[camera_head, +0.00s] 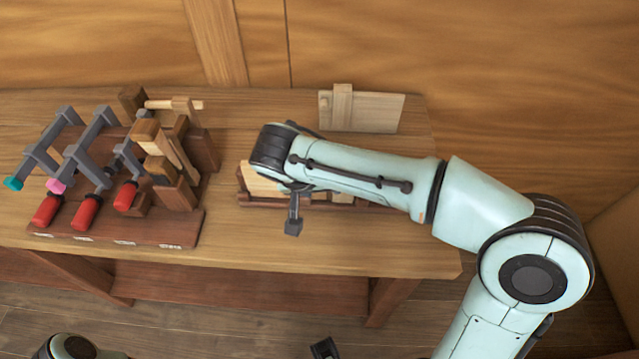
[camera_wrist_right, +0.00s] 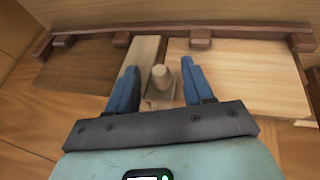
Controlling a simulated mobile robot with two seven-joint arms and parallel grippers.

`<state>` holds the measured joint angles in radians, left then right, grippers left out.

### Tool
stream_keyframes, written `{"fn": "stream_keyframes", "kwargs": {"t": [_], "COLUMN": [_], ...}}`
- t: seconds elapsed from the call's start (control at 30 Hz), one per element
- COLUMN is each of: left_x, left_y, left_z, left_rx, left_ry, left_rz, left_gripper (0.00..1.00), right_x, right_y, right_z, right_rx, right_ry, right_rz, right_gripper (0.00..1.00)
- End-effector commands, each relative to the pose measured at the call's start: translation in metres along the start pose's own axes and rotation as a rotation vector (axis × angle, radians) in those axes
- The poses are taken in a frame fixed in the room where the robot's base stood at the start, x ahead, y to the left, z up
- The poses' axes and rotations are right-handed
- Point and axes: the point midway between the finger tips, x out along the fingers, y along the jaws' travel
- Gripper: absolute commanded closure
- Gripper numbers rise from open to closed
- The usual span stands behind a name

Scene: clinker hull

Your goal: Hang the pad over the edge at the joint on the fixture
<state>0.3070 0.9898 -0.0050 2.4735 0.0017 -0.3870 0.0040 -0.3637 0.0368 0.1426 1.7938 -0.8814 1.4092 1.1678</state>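My right arm comes in from the right in the head view and reaches over a low wooden fixture on the bench. A dark part of the right gripper (camera_head: 293,222) hangs at the fixture's front; the rest is hidden by the wrist. In the right wrist view the two blue fingers (camera_wrist_right: 161,88) are apart, one on each side of a small wooden piece with a rounded knob (camera_wrist_right: 160,80). Gaps show between it and the fingers. It may be the pad; I cannot tell for sure. A pale strip (camera_wrist_right: 140,62) lies between a dark board (camera_wrist_right: 85,72) and a light board (camera_wrist_right: 235,75).
A rack (camera_head: 120,232) holding clamps with red handles stands at the left of the bench. A pale board with an upright strip (camera_head: 342,105) stands at the back. Bench between rack and fixture is clear. A dark piece (camera_head: 324,348), perhaps my left gripper, shows at the bottom edge.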

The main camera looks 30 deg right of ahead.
Motion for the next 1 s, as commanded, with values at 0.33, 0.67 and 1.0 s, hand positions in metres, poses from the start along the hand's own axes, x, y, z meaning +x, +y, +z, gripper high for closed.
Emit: {"fn": "stream_keyframes", "kwargs": {"t": [0.33,0.67,1.0], "left_x": [-0.007,-0.019,-0.024], "left_y": [0.002,0.007,0.008], "left_z": [0.000,0.000,0.000], "left_rx": [0.001,0.002,0.002], "left_ry": [0.001,0.003,0.005], "left_rz": [0.001,0.001,0.002], "left_gripper": [0.57,0.57,0.57], "right_x": [-0.041,-0.112,-0.134], "right_y": [-0.001,0.000,0.000], "right_z": [-0.001,-0.001,0.000], "right_rx": [-0.001,0.000,0.000], "right_ry": [0.002,0.002,0.000], "right_rz": [-0.005,-0.003,0.000], "right_gripper": [0.49,0.49,0.49]}}
